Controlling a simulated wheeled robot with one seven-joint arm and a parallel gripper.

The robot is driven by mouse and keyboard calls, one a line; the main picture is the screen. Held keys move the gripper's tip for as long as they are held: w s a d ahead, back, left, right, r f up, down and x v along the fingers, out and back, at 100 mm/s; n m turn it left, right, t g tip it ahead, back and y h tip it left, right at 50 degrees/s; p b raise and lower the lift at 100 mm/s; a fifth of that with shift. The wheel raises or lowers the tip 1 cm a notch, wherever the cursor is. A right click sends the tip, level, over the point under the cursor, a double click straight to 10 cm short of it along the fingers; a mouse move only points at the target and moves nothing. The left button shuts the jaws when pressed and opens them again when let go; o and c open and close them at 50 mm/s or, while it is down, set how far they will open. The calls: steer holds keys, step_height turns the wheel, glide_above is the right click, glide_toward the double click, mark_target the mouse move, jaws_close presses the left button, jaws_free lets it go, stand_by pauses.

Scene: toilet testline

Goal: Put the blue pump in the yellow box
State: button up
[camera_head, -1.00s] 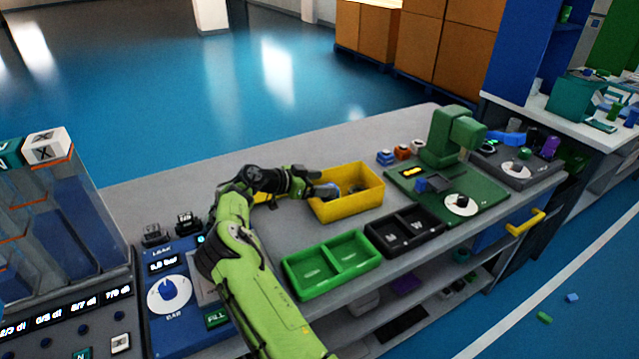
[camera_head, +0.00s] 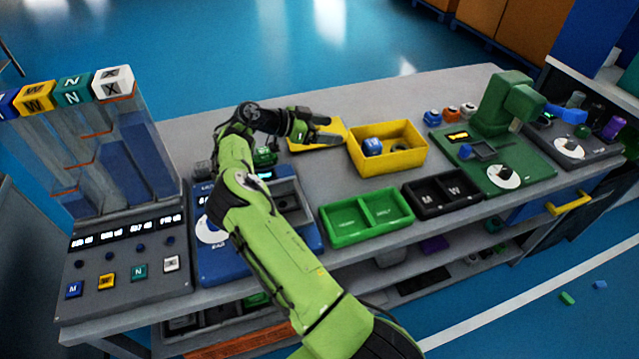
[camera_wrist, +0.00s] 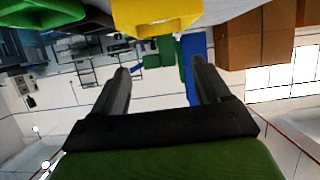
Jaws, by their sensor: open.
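The yellow box (camera_head: 409,161) stands open on the grey bench, right of my gripper. The blue pump (camera_head: 372,147), a small blue piece with a pale marking, sits inside the box at its left side. Another small dark piece lies beside it. My gripper (camera_head: 328,131) is open and empty, above the bench and left of the box, apart from the pump. In the wrist view my gripper (camera_wrist: 162,82) shows two spread fingers with nothing between them. Part of the yellow box (camera_wrist: 155,16) shows at the top there; the pump is not visible in that view.
A green two-part tray (camera_head: 366,216) and a black tray (camera_head: 441,192) stand in front of the box. A green machine (camera_head: 505,105) stands to the right, a blue station (camera_head: 215,262) below my arm. A flat yellow piece (camera_head: 308,146) lies behind my gripper.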

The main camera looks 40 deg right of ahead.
steer(key=s+a+r+n+t+y, duration=0.1)
steer(key=s+r+n+t+y, duration=0.15)
steer(key=s+r+y, duration=0.45)
steer(key=s+a+r+n+t+y, duration=0.2)
steer(key=s+a+n+t+y, duration=0.4)
steer(key=s+a+n, duration=1.3)
steer(key=s+a+t, duration=0.1)
steer(key=s+a, duration=0.4)
steer(key=a, duration=0.3)
steer(key=shift+r, duration=0.3)
